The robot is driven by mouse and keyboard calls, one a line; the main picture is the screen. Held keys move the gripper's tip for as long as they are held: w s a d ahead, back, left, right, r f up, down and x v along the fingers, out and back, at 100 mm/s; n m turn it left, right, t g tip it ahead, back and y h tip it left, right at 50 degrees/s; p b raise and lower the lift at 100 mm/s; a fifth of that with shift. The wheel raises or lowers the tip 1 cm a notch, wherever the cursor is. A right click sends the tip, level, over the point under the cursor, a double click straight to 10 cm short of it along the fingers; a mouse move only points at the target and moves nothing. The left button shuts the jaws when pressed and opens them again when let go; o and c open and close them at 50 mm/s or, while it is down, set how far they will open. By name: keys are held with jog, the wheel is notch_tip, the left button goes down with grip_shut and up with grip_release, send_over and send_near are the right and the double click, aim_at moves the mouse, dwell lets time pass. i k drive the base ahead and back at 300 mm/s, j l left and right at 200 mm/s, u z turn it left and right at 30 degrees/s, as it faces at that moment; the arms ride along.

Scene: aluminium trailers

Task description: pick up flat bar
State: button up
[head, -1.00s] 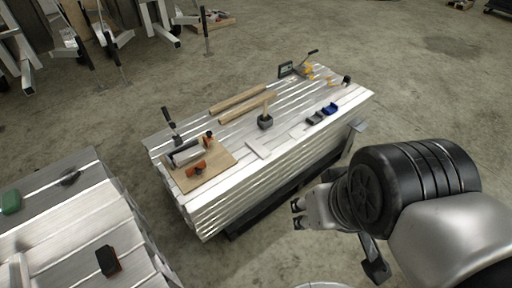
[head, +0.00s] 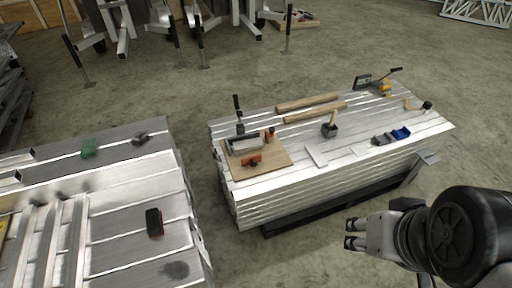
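A small pale flat bar (head: 317,156) appears to lie on top of the middle stack of aluminium planks (head: 265,200), near its front edge and right of a wooden board. A second pale flat piece (head: 361,150) lies further right; I cannot tell for sure which is the bar. My gripper (head: 350,234) is at the lower right, in front of the stack and apart from it. Its two fingertips are spread with a gap, and nothing shows between them.
A wooden board (head: 275,160) with clamp and orange tools, a mallet (head: 330,129), wooden strips (head: 307,102) and blue bin (head: 401,133) share the stack. A left stack (head: 110,215) holds a dark-and-orange block (head: 154,222). Concrete floor lies clear between.

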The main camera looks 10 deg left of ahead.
aim_at(318, 159)
jog(key=i+l+u, duration=0.25)
jog(key=u, duration=0.15)
jog(key=i+l+u, duration=0.5)
jog(key=l+u, duration=0.3)
jog(key=i+l+u, duration=0.15)
jog(key=l+u, duration=0.25)
jog(key=i+l, duration=0.1)
jog(key=l, duration=0.45)
jog(key=i+l, duration=0.1)
jog(key=l, duration=0.45)
jog(key=i+l, duration=0.1)
jog(key=l, duration=0.45)
